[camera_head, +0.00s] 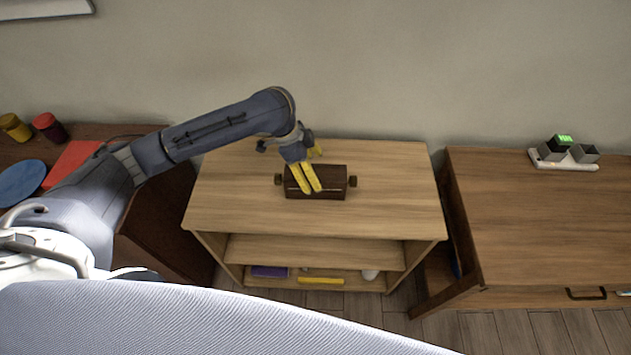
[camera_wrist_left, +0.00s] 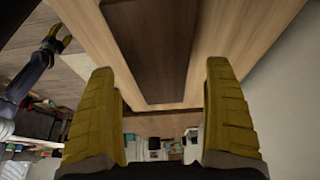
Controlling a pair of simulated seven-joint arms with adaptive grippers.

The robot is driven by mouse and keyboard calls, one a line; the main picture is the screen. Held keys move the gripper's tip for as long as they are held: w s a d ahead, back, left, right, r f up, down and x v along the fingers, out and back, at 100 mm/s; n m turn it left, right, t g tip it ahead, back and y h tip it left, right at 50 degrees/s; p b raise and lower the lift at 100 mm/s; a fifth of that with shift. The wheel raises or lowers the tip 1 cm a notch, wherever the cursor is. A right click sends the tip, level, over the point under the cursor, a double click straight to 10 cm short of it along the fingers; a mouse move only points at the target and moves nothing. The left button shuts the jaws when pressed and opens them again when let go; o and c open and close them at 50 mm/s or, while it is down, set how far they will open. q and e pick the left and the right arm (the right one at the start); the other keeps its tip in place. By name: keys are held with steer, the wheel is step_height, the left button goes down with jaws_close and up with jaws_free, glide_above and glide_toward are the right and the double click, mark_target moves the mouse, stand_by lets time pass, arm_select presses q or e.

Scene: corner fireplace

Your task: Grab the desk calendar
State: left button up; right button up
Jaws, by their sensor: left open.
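The desk calendar (camera_head: 331,184) is a dark brown block with a round knob at each end. It sits on the top of a light wooden shelf unit (camera_head: 245,205). My left gripper (camera_head: 310,190) is open over it, its yellow fingers pointing down and covering part of its left half. In the left wrist view the open fingers (camera_wrist_left: 165,95) frame a dark brown face of the calendar (camera_wrist_left: 152,45), with no visible grip on it. Whether the fingers touch it I cannot tell. My right gripper (camera_wrist_left: 61,35) shows small at the upper left there, its fingers spread and empty.
A wooden desk (camera_head: 560,210) with a white holder (camera_head: 564,160) stands to the right. A dark table at the left bears a red item (camera_head: 72,163), a blue disc (camera_head: 20,183) and two jars. The shelf top around the calendar is clear.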

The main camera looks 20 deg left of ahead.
arm_select(q)
steer(key=shift+x, duration=0.9)
steer(key=shift+c, duration=0.2)
